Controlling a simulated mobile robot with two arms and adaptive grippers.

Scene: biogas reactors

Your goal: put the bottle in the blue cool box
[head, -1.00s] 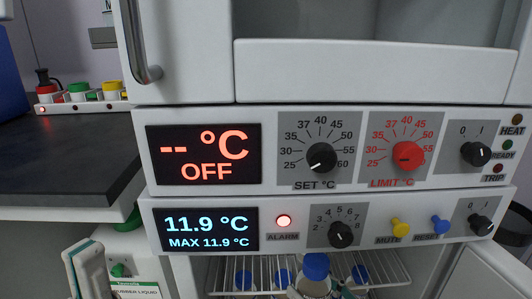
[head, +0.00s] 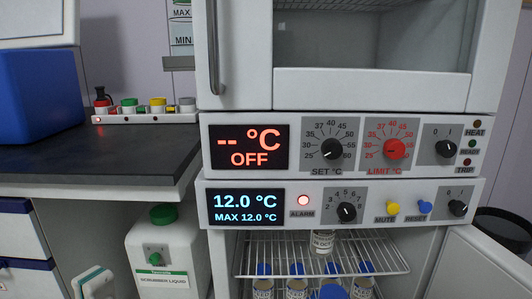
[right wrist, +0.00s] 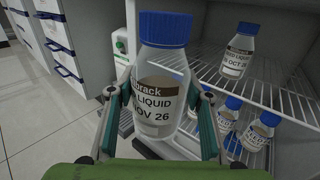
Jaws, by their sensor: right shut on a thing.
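The held bottle (right wrist: 162,100) has a blue cap, clear glass and a label reading "NOV 26". In the right wrist view it is upright between the fingers of my right gripper (right wrist: 160,118), which is shut on it. In the head view only its blue cap (head: 333,291) shows at the bottom edge, in front of the open fridge. The blue cool box (head: 38,97) stands on the dark worktop at the left; its inside is hidden. My left gripper (head: 95,284) shows in part at the lower left, in front of the white canister; its jaw opening is unclear.
Similar bottles stand on the fridge's wire shelves (head: 320,250). The open fridge door (head: 480,265) is at the right. A switch strip (head: 145,118) lies along the back of the worktop (head: 95,165). A white canister (head: 168,250) stands below. The worktop's front is clear.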

